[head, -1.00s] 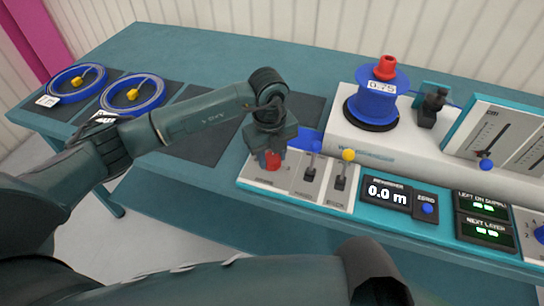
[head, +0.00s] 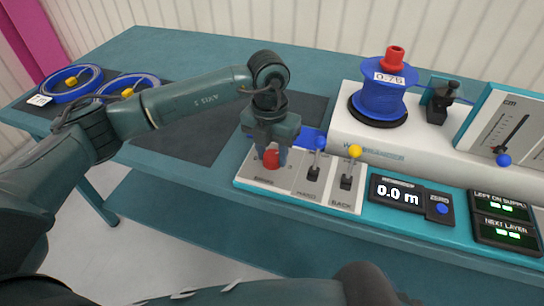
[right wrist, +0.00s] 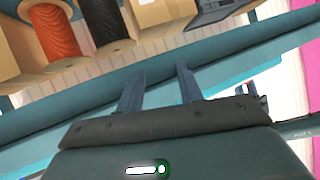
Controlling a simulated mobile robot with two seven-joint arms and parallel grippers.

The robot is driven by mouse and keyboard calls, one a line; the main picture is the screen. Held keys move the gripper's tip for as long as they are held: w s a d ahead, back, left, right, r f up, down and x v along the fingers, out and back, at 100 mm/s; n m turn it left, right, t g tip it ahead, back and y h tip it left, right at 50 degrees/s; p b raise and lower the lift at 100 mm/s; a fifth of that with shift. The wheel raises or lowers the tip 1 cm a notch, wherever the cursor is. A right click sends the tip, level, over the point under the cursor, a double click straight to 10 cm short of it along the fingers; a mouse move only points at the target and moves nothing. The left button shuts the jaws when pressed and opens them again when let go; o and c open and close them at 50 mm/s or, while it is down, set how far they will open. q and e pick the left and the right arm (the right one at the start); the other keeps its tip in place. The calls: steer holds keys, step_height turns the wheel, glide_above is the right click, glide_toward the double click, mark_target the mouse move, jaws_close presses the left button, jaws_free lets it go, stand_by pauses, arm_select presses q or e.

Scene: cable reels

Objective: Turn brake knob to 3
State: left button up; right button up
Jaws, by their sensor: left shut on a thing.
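The brake knob (head: 271,159) is a red knob on the light panel at the near left end of the teal-edged console. My left gripper (head: 273,157) points down over it, with a finger on each side, shut on it. The scale around the knob is partly hidden and too small to read, so I cannot tell its setting. My right gripper (right wrist: 158,85) shows in the right wrist view with its two fingers apart and nothing between them.
A lever with a blue ball (head: 319,143) and one with a yellow ball (head: 354,151) stand close right of the knob. The display (head: 391,192) reads 0.0 m. A blue reel (head: 382,98) stands behind. Orange (right wrist: 53,32) and black spools (right wrist: 105,25) show in the right wrist view.

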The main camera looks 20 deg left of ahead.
arm_select(q)
steer(key=shift+f+m+b, duration=0.1)
steer(key=shift+m+b, duration=0.45)
steer(key=shift+m, duration=0.45)
steer(key=shift+m+b, duration=0.3)
steer(key=shift+m, duration=0.2)
steer(key=m+b, duration=0.1)
steer(key=m, duration=0.1)
steer(key=shift+m, duration=0.3)
steer(key=shift+m+b, duration=0.9)
steer(key=shift+m, duration=0.6)
arm_select(e)
steer(key=shift+s+d+r+t, duration=0.2)
steer(key=shift+d+t, duration=0.2)
steer(key=shift+t, duration=0.15)
steer(key=shift+s+d+r+t, duration=0.1)
steer(key=shift+s+d+t, duration=0.1)
steer(key=shift+d+t, duration=0.3)
steer(key=shift+s+f, duration=0.2)
arm_select(q)
steer(key=o, duration=1)
arm_select(e)
steer(key=shift+w+r, duration=0.15)
